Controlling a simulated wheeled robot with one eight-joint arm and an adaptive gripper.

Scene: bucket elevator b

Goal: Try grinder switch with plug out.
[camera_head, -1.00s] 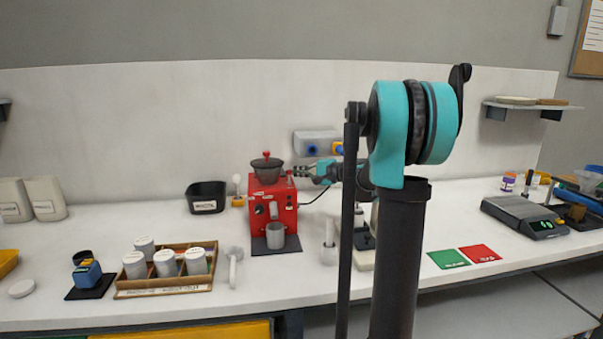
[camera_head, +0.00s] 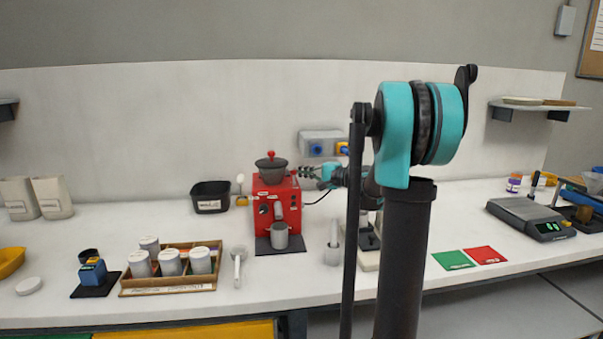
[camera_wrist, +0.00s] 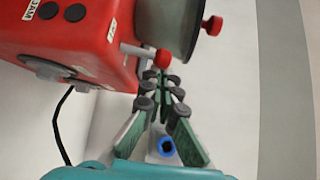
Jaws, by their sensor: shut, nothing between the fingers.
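The red grinder (camera_head: 277,205) stands upright on the bench with a dark hopper (camera_head: 271,166) on top and a grey cup (camera_head: 279,236) at its front. My gripper (camera_head: 303,172) is shut and empty beside the grinder's upper right side. In the wrist view the fingertips (camera_wrist: 164,76) point at a light lever with a red tip (camera_wrist: 162,58) on the grinder; I cannot tell if they touch it. A black cord (camera_wrist: 61,125) leaves the grinder. A grey socket box (camera_head: 320,137) on the back wall has a blue socket (camera_head: 316,150), and something yellow (camera_head: 343,148) beside it.
A wooden tray of white jars (camera_head: 171,284) and a black bin (camera_head: 210,207) stand left of the grinder. A scale (camera_head: 530,217) is at right, beyond green (camera_head: 453,260) and red (camera_head: 485,255) cards. My arm covers part of the bench right of the grinder.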

